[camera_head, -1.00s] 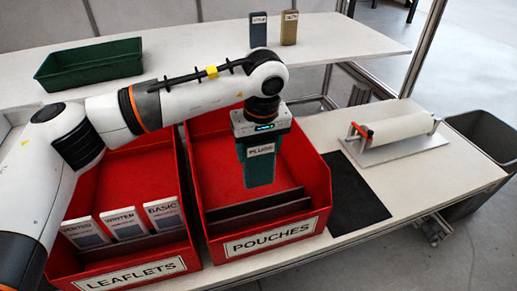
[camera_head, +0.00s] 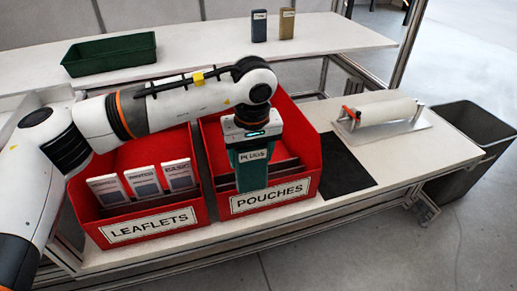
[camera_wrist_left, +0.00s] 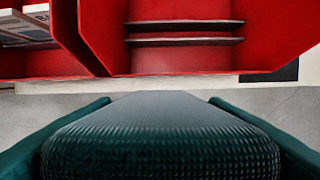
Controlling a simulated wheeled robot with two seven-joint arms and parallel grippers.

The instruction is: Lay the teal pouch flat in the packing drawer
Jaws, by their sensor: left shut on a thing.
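The teal pouch (camera_head: 252,177), labelled PLUGS, hangs upright below my left gripper (camera_head: 257,139). The gripper is shut on its top end. In the head view the pouch overlaps the front part of the red POUCHES bin (camera_head: 310,150). In the left wrist view the textured pouch (camera_wrist_left: 160,145) fills the lower middle, with the bin's red inside (camera_wrist_left: 180,60) and dark dividers beyond it. I cannot make out a packing drawer in either view. My right gripper is not in view.
A red LEAFLETS bin (camera_head: 150,229) holding several cards stands left of the POUCHES bin. A black mat (camera_head: 345,168) and a white roll on a stand (camera_head: 385,113) are to the right. A green tray (camera_head: 110,54) and two small boxes stand on the back shelf. A grey bin (camera_head: 470,130) is far right.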

